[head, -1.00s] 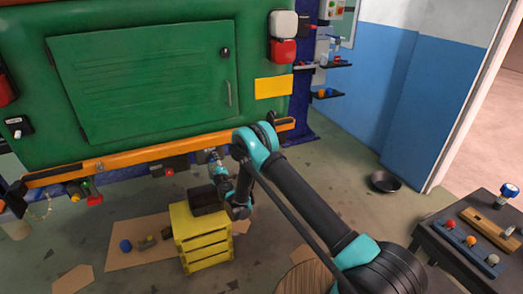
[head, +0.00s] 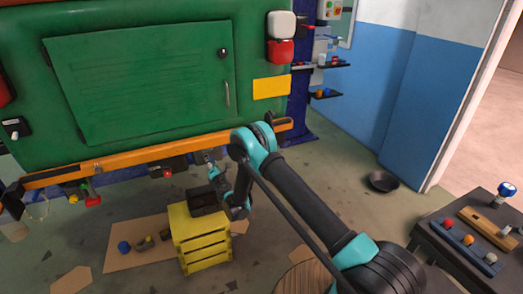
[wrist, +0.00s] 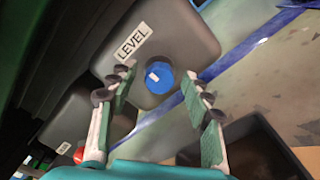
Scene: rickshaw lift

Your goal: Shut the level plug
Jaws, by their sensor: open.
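The level plug (wrist: 160,78) is a round blue knob with a white mark, seen in the wrist view on a dark grey housing (wrist: 185,40) labelled LEVEL. My gripper (wrist: 163,92) is open, with one green-padded finger on each side of the plug in the picture. I see no clear contact, and the depth gap cannot be told. In the head view my gripper (head: 210,160) is under the orange bumper (head: 125,160) of the green vehicle, and the plug cannot be made out there.
A second dark housing (wrist: 75,122) with a label and a red knob (wrist: 79,155) is at the wrist view's lower left. A black open bin (head: 203,202) sits on a yellow crate (head: 202,240) below my gripper. A cart (head: 455,250) stands at right.

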